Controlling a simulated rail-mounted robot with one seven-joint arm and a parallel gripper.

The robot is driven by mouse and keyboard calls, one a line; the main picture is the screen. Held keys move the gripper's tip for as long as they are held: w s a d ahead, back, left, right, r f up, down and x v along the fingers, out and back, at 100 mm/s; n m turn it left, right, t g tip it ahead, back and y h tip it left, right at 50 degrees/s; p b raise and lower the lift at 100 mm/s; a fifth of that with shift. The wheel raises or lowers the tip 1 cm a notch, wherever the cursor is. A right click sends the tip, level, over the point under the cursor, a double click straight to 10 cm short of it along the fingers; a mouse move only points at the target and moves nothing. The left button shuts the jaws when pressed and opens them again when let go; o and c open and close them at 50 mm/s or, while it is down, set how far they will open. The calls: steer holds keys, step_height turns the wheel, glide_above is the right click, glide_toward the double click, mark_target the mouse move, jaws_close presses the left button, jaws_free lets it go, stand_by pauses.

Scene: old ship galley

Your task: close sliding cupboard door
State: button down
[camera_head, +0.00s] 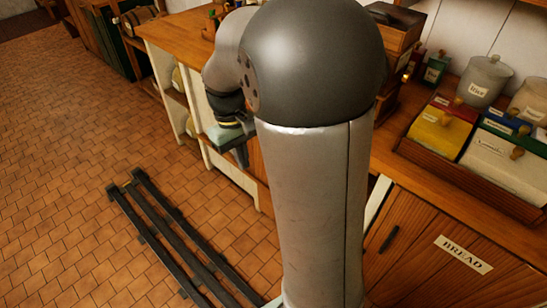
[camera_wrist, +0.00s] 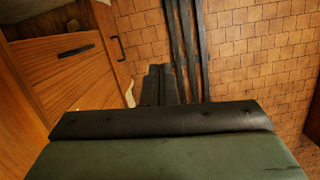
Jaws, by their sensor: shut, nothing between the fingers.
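In the wrist view, an orange-brown wooden panel (camera_wrist: 75,78) with a dark bar handle (camera_wrist: 75,51) is at the left. A second wooden panel (camera_wrist: 110,30) with a dark handle (camera_wrist: 118,46) is beyond it. I cannot tell which one slides or how far it stands open. In the head view, my arm hides most of the cupboard front; a strip of brown panel (camera_head: 262,172) shows beside the gripper. My gripper (camera_head: 241,155) points down in front of the counter. Its fingers (camera_wrist: 161,82) are together and empty in the wrist view, apart from the handles.
Dark floor rails (camera_head: 180,235) run along the tiled floor. A wooden door labelled BREAD (camera_head: 415,250) is at the right, below a counter with drawer boxes (camera_head: 470,145) and jars (camera_head: 484,80). Open shelves (camera_head: 185,105) are at the left.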

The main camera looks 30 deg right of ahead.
steer(key=w+d+f+n+g+h+b, duration=0.2)
steer(key=w+d+f+g, duration=0.1)
steer(key=w+d+f, duration=0.7)
steer(key=w+d+f+n+g+h+b, duration=0.1)
steer(key=w+d+f+n+g+h, duration=0.15)
steer(key=w+d+f, duration=0.7)
steer(key=s+d+f+p, duration=0.1)
steer(key=s+d+f, duration=0.2)
steer(key=s+f, duration=0.6)
steer(key=shift+s+d+f+m+y+p, duration=0.25)
steer(key=shift+s+f+m+y+p, duration=0.15)
steer(key=shift+s, duration=1.6)
steer(key=shift+r, duration=0.1)
